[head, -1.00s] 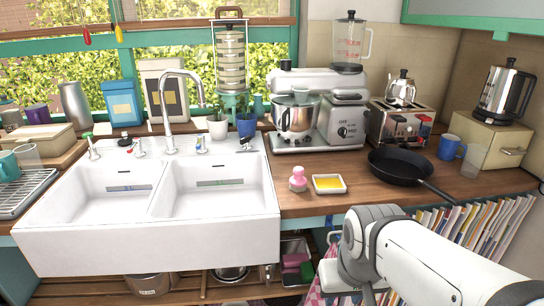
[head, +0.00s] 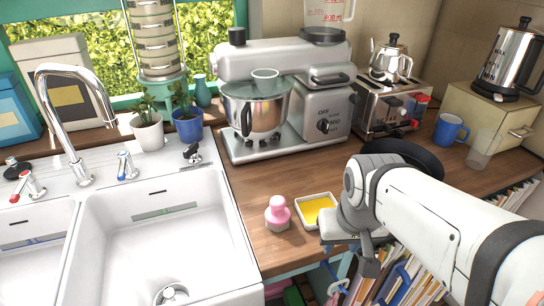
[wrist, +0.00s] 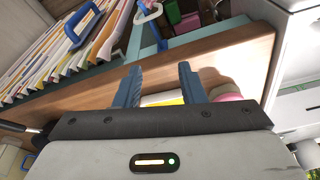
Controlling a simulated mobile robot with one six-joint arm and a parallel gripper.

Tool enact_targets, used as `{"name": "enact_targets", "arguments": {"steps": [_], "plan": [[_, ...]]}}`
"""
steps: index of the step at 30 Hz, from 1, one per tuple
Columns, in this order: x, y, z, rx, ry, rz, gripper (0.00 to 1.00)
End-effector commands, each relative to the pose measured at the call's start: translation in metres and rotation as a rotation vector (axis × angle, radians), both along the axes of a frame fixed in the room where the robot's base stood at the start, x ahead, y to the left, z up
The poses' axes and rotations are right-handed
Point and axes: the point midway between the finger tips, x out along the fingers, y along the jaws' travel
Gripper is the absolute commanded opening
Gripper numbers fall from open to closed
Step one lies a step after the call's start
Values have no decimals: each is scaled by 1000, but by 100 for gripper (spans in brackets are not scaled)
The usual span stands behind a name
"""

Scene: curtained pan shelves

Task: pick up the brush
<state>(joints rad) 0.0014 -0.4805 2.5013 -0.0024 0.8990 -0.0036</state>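The brush (head: 278,213), pink with a round knob and a paler lower part, stands on the wooden counter between the sink and a small white dish (head: 302,222) with a yellow filling. In the wrist view the pink brush (wrist: 226,92) shows partly behind the right finger. My gripper (wrist: 159,75) is open, its two blue-grey fingers apart with nothing held. The dish (wrist: 161,98) shows partly behind the gap between them. In the head view my gripper is at the counter's front edge, right of the brush and apart from it, its fingers partly hidden by my wrist.
The white sink (head: 160,240) lies left of the brush. A stand mixer (head: 290,100) stands behind it. A black pan (head: 400,153) is partly hidden behind my arm. Books (wrist: 60,60) and hanging blue handles (wrist: 82,22) are below the counter edge.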

Motion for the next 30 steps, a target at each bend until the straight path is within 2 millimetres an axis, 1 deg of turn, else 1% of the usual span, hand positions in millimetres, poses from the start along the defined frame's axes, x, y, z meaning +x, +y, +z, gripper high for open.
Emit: {"name": "enact_targets", "arguments": {"steps": [4,8,10,11,12,14,15,18,21,25,28,30], "plan": [[0,0,0,0,0,0,36],[4,3,4,4,7,-3,46],[13,9,13,10,23,-13,52],[19,5,19,15,33,-15,54],[28,6,26,21,50,-25,54],[43,17,38,29,80,-50,54],[54,27,45,33,99,-67,54],[78,54,58,35,147,-109,54],[95,78,66,32,185,-149,54],[108,100,69,26,214,-184,54],[112,106,64,23,224,-197,54],[112,107,57,23,225,-199,54]]}}
